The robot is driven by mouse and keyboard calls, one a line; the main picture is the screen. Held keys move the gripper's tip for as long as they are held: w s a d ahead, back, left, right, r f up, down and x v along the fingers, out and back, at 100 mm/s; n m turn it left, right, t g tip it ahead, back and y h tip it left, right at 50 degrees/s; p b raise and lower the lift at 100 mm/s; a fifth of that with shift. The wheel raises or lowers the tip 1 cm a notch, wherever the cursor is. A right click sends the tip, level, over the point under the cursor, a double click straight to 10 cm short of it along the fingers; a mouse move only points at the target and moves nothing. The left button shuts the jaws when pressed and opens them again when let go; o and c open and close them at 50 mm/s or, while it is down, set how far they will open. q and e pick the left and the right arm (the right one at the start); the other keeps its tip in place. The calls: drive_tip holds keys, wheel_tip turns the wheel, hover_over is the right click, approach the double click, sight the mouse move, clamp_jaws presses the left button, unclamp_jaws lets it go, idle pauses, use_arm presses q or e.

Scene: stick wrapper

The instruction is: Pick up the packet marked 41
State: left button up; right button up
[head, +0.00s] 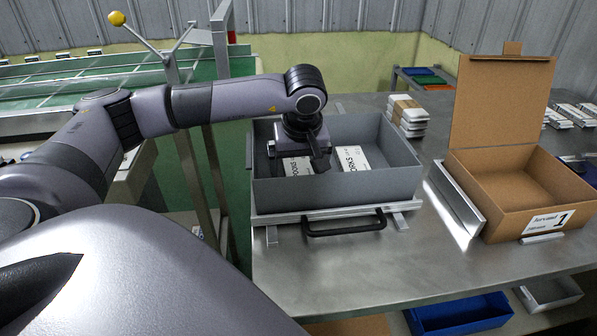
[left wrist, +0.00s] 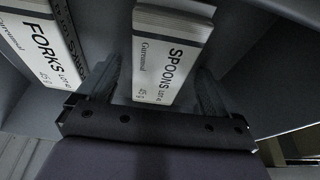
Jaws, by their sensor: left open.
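A white packet lettered SPOONS (left wrist: 170,62) lies in the grey bin (head: 335,187); it also shows in the head view (head: 299,168), partly behind my gripper. Its small lot print seems to begin with 4, but I cannot read it surely. A second white packet lettered FORKS (left wrist: 40,42) lies to its left in the wrist view and to its right in the head view (head: 353,158). My left gripper (left wrist: 160,75) is open, pointing down into the bin, with one finger on each side of the SPOONS packet. My right gripper is not in view.
The bin's walls stand close around the gripper, and its black handle (head: 343,227) faces me. Stacked packets (head: 408,118) sit beyond the bin. The front metal tabletop (head: 400,265) is clear.

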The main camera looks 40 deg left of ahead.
use_arm(q)
drive_tip(key=c, duration=1.1)
drive_tip(key=shift+c, duration=0.2)
drive_tip(key=shift+r, duration=0.1)
